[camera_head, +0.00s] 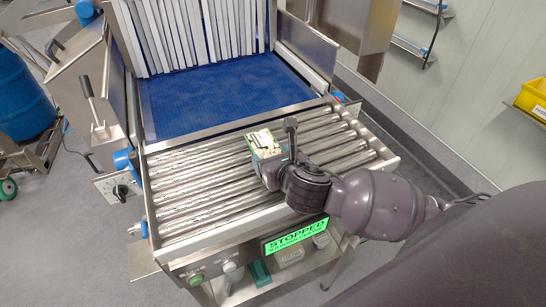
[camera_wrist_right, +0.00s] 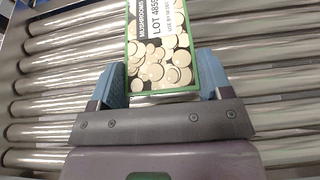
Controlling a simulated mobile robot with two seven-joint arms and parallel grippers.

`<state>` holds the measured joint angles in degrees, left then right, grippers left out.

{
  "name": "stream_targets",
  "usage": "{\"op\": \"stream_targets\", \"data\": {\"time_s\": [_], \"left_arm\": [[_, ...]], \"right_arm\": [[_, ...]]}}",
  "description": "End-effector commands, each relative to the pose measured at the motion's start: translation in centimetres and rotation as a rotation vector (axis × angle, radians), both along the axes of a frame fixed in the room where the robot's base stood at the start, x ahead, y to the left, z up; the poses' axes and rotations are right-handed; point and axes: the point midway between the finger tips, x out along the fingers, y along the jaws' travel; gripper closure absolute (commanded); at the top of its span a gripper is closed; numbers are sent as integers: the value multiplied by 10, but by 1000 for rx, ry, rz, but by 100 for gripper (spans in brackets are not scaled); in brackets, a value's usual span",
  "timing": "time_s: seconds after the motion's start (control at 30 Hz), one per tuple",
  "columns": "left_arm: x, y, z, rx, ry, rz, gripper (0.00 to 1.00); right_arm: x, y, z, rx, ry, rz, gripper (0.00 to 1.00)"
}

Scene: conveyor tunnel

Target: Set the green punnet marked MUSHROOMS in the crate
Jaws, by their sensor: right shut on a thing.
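The green punnet (camera_head: 266,148) with a printed label and mushroom picture is at the right part of the roller conveyor. In the right wrist view the punnet (camera_wrist_right: 165,50) reads MUSHROOMS and LOT. My right gripper (camera_head: 285,157) is shut on the punnet, with a blue finger pad on each side of it in the wrist view. I cannot tell whether the punnet touches the rollers. My left gripper is not in view. A yellow container (camera_head: 533,98) is cut off at the right edge; I cannot tell whether it is the task's crate.
Steel rollers (camera_head: 205,185) lie bare left of the punnet. Behind them is a blue belt (camera_head: 225,95) under white strip curtains (camera_head: 195,35). A green display (camera_head: 295,235) reads STOPPED on the front. A lever (camera_head: 90,95) stands at the left, with a blue drum (camera_head: 22,95) beyond.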

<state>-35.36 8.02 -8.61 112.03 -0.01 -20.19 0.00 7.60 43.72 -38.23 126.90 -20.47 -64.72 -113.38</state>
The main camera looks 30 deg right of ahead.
Motion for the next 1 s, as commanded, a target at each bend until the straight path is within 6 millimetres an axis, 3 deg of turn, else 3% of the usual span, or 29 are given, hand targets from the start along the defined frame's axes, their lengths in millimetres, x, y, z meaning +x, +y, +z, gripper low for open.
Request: {"op": "stream_targets", "data": {"time_s": [0.37, 0.4, 0.57, 1.0], "left_arm": [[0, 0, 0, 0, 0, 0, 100], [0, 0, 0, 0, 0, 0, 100], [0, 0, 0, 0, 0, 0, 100], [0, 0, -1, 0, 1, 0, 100]], "right_arm": [[0, 0, -3, -1, -1, 0, 71], [0, 0, -4, -1, 0, 0, 27], [0, 0, -4, -1, 0, 0, 3], [1, -2, 1, -1, -1, 0, 3]]}}
